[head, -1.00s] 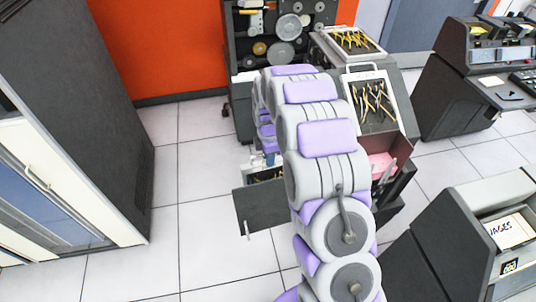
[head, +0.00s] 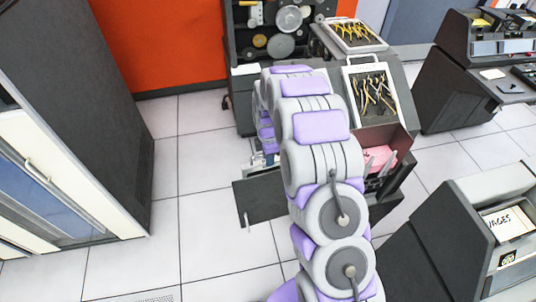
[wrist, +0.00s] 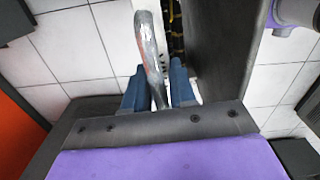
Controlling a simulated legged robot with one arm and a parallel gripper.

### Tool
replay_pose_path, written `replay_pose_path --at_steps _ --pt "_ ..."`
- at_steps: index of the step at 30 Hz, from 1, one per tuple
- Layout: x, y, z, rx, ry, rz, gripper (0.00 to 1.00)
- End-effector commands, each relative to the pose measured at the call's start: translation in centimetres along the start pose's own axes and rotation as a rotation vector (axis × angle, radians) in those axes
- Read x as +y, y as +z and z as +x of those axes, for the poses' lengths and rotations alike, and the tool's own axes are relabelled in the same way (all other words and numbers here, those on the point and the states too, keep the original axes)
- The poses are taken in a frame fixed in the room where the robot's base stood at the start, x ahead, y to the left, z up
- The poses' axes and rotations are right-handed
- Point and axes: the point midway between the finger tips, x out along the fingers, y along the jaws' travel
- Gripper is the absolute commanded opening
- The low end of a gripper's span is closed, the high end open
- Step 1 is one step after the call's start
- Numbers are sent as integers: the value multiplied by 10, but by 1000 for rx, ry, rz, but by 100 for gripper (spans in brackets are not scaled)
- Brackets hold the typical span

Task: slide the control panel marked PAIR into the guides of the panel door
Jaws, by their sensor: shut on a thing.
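In the wrist view my gripper (wrist: 160,95), with blue fingers, is shut on a grey curved handle (wrist: 150,50). Beyond the handle is a narrow strip of the control panel (wrist: 176,30), pale-edged with yellow and black wires. The PAIR mark cannot be read. The dark panel door (wrist: 222,45) stands close on the right of the handle. In the head view the open panel door (head: 258,203) sticks out low on the left of the grey machine. My arm hides most of the panel and the gripper there. Whether the panel sits in the guides cannot be told.
Two other wired panels, one upper (head: 353,35) and one lower (head: 372,92), lie on the machine's sloping top. A pink-lined bin (head: 380,158) is right of my arm. A tall dark cabinet (head: 85,110) stands left. The tiled floor (head: 205,220) between is clear.

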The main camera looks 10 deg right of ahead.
Motion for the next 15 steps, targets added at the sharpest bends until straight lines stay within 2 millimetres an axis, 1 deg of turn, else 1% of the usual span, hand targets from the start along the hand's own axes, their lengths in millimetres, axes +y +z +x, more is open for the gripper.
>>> replay_pose_path --at_steps 6,15 --pt "1 0 7 0 2 0 0" --pt "1 0 8 0 2 0 0"
